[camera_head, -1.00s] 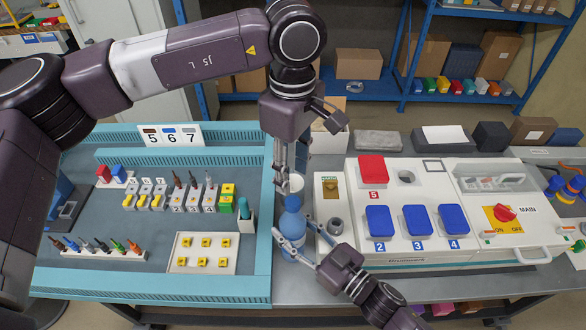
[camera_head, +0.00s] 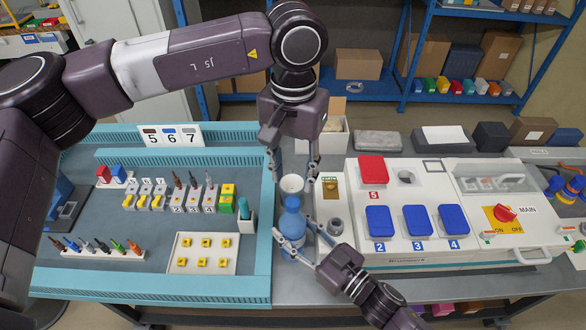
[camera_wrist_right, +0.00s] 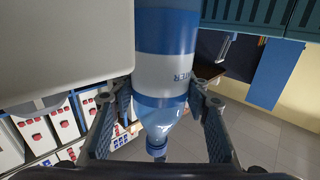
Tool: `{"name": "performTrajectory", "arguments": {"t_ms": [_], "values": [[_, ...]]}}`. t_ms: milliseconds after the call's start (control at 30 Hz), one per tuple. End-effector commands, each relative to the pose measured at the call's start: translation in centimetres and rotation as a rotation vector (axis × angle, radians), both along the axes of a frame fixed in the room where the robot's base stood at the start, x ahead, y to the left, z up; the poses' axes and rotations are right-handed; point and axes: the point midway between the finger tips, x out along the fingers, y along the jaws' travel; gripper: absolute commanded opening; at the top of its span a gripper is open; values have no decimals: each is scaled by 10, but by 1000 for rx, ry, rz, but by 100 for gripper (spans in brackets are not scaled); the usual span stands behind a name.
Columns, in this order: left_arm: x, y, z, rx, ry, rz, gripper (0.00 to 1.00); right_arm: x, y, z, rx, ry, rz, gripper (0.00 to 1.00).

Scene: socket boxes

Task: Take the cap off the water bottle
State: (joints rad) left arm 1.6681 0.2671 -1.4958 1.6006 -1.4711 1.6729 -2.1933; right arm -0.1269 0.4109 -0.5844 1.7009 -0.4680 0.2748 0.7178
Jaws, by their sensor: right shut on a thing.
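The blue water bottle (camera_head: 292,227) stands upright between the panel's edge and the white console. My right gripper (camera_head: 312,244) is shut on its body. In the right wrist view the bottle (camera_wrist_right: 165,65) shows a white label band, between both fingers, and its narrow blue top (camera_wrist_right: 156,150) points down in the picture. A white round cup-like thing (camera_head: 291,184) shows just behind the bottle top.
The white console (camera_head: 420,255) with blue and red blocks stands close on the right. The teal-framed tool panel (camera_head: 264,250) lies on the left. An open box (camera_head: 331,145) is behind.

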Motion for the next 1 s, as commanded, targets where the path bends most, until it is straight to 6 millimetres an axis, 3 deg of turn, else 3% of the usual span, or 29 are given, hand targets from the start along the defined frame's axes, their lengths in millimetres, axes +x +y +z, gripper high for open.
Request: {"name": "performTrajectory", "arguments": {"t_ms": [300,500,867,1000], "values": [[-1,1,-48,0,3,0,37,0,0,1,2,-2,1,0],[-1,1,-69,1,2,1,37,0,0,2,2,-2,1,0],[-1,1,-75,-1,1,1,37,0,0,1,2,-2,1,0],[-1,1,-75,0,1,1,22,0,0,1,2,-2,1,0]]}}
